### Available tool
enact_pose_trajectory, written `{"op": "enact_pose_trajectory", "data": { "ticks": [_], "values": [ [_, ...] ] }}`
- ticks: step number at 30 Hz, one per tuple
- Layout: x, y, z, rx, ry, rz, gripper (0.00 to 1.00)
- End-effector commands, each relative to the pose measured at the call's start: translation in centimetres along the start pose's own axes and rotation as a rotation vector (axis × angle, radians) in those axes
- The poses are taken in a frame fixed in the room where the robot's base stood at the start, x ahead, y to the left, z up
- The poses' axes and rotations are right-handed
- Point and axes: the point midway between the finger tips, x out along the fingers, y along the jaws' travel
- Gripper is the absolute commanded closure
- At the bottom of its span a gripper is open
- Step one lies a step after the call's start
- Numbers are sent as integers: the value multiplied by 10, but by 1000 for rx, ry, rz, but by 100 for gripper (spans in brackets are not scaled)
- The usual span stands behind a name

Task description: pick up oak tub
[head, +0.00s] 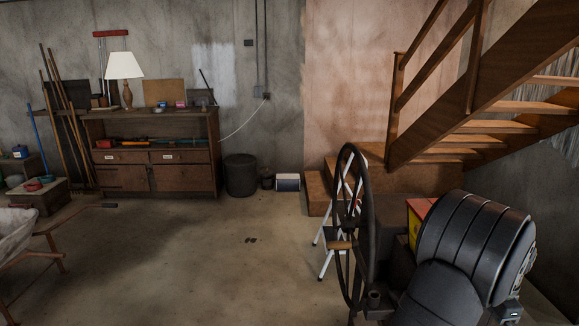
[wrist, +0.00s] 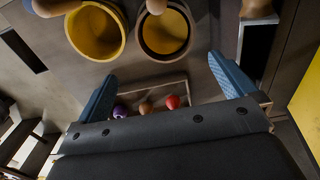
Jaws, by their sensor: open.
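Two round tubs with yellow insides stand side by side at the top of the wrist view: a left tub (wrist: 121,40) with a yellowish rim and a right tub (wrist: 192,40) with a tan rim and a dark inner ring. I cannot tell which one is the oak tub. My gripper (wrist: 160,70) is open and empty, its two blue fingers spread wide. The tubs lie just beyond the fingertips, apart from them. Neither tub can be made out in the head view.
A shallow tray between my fingers holds a purple ball (wrist: 120,111), a brown ball (wrist: 146,108) and a red ball (wrist: 172,102). Rounded wooden pieces sit near the tubs. In the head view, a dark spoked wheel (head: 341,245) stands before wooden stairs (head: 440,130).

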Motion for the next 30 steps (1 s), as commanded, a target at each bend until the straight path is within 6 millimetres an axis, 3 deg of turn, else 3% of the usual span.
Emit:
{"op": "enact_pose_trajectory", "data": {
  "ticks": [8,15,25,30],
  "values": [
    [0,0,0,0,0,0,0],
    [0,0,0,0,0,0,47],
    [-1,-1,1,-22,0,0,49],
    [-11,-5,11,-225,3,-1,49]
  ]
}}
